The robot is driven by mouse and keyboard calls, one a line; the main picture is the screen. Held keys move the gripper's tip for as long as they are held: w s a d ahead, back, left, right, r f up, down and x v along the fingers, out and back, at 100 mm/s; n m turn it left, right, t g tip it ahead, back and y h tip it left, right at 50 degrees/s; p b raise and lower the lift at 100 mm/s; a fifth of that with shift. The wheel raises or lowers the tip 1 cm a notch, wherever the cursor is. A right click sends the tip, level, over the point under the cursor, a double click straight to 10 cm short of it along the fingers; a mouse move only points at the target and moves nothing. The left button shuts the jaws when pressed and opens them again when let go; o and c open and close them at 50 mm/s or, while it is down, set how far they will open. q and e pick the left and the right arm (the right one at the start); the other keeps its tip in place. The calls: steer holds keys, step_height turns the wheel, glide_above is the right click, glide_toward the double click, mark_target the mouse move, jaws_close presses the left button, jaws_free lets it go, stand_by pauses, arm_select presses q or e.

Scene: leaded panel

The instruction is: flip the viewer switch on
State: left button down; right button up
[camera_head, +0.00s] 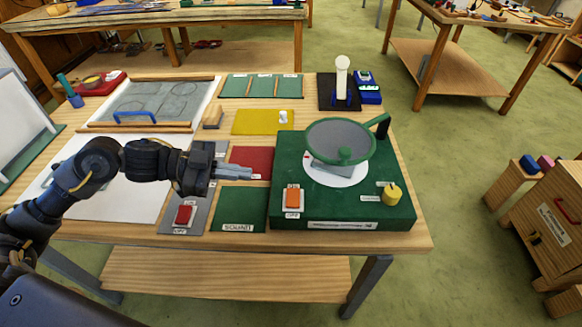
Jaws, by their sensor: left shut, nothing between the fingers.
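Two rocker switches with ON and OFF labels show on the near side of the table. A red switch (184,214) sits on a grey plate (197,222) at the near left, below my left gripper in the picture. An orange switch (293,198) sits on the green machine box (340,211). Which one is the viewer's, and their exact tilt, I cannot tell. My left gripper (248,173) is shut and empty, pointing right over the red square, left of the orange switch and apart from it. My right gripper is out of view.
The green box carries a round grey disc (338,137) and a yellow knob (392,193). A white panel (135,203) lies under my left arm. A framed grey sheet (153,100) lies behind it. A white post (342,75) stands at the back right.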

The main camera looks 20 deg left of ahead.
arm_select(q)
steer(key=p, duration=0.3)
glide_above(283, 199)
steer(key=shift+s+a+f, duration=0.25)
steer(key=shift+f, duration=0.25)
steer(key=f, duration=0.3)
steer(key=shift+w+d+f+p, duration=0.1)
steer(key=shift+w+d+p, duration=0.1)
steer(key=shift+w+p, duration=0.1)
steer(key=shift+w+a+f, duration=0.1)
steer(key=shift+f, duration=0.55)
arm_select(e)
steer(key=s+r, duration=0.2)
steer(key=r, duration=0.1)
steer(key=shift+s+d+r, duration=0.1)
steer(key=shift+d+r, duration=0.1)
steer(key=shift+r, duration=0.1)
